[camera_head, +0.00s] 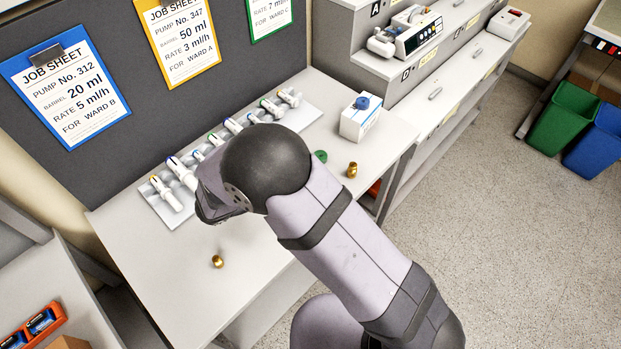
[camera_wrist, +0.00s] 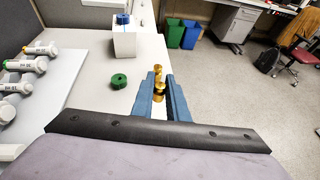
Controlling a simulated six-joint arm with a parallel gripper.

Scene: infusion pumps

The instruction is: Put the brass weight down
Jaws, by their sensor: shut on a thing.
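A small brass weight (camera_wrist: 158,91) sits between the two blue fingertips of my gripper (camera_wrist: 159,88) in the wrist view. The gripper is shut on it. Another brass piece (camera_wrist: 158,70) shows just past the fingertips, in line with the held one.
A green disc (camera_wrist: 119,81) and a white box with a blue top (camera_wrist: 124,38) are on the bench. A tray of several syringes (camera_head: 215,150) runs along the back panel. The bench's front edge drops to the floor.

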